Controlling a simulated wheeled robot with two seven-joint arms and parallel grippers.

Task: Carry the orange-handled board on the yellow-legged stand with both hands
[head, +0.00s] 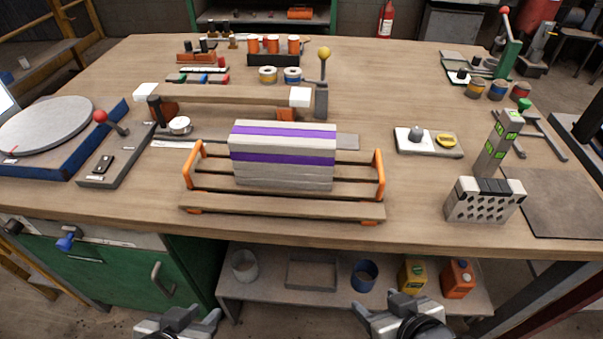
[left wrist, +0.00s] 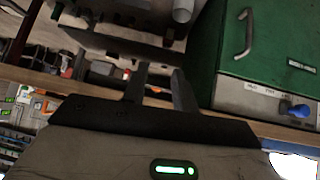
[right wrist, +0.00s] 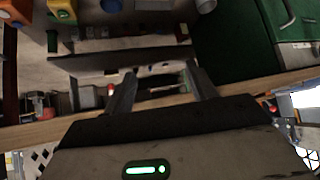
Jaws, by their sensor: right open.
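A slatted wooden board (head: 283,205) with an upright orange handle at each end, left (head: 193,165) and right (head: 379,174), lies near the front edge of the bench. A pale block with purple stripes (head: 282,173) rests on its slats. I cannot make out yellow legs under the board. My left gripper (head: 190,318) is low in front of the bench, empty, its fingers apart in the left wrist view (left wrist: 160,85). My right gripper (head: 393,300) is also low in front, open and empty in the right wrist view (right wrist: 162,85). Both are clear of the handles.
A beam with white ends (head: 225,95) stands behind the board. A hollow grey brick (head: 484,206) and a green-marked post (head: 497,145) stand to the right. A red-knobbed lever (head: 103,117) is at left. The bench's front edge and a lower shelf (head: 310,300) lie near my grippers.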

